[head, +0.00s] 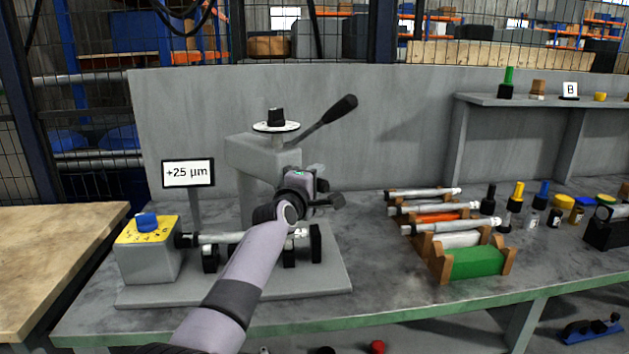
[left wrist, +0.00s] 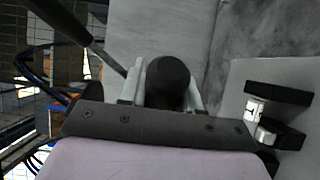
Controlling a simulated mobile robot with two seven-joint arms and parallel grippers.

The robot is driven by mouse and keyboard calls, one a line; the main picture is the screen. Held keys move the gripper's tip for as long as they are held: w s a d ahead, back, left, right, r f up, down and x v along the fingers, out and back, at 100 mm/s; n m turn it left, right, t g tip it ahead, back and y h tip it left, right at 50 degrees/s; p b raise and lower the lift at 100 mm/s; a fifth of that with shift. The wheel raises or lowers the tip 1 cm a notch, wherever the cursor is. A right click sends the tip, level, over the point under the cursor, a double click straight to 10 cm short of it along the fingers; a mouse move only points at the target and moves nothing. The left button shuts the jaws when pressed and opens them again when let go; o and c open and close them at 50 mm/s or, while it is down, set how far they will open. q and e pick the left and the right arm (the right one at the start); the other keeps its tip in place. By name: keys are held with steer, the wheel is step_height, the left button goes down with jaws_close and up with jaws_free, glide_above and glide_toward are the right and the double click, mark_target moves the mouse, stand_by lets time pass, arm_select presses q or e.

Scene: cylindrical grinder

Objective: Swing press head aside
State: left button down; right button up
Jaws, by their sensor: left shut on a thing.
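The press (head: 262,155) stands on a grey base plate on the bench, with a grey head, a white dial with a black knob on top (head: 276,122) and a black-handled lever (head: 340,108) slanting up to the right. My left gripper (head: 318,188) is in front of the press head, below the lever. In the left wrist view its two pale fingers (left wrist: 167,85) are shut on a round black knob (left wrist: 168,80). My arm and gripper hide the lower front of the press and part of the shaft (head: 220,238) beneath. The right gripper is out of view.
A yellow-topped box (head: 148,232) with a blue button and a "+25 µm" sign (head: 188,173) stand left of the press. A wooden rack with several shafts (head: 440,230) is at the right. Small coloured items stand farther right. The bench between press and rack is clear.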

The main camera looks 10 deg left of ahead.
arm_select(q)
steer(key=shift+r, duration=0.15)
steer(key=c, duration=0.9)
jaws_free()
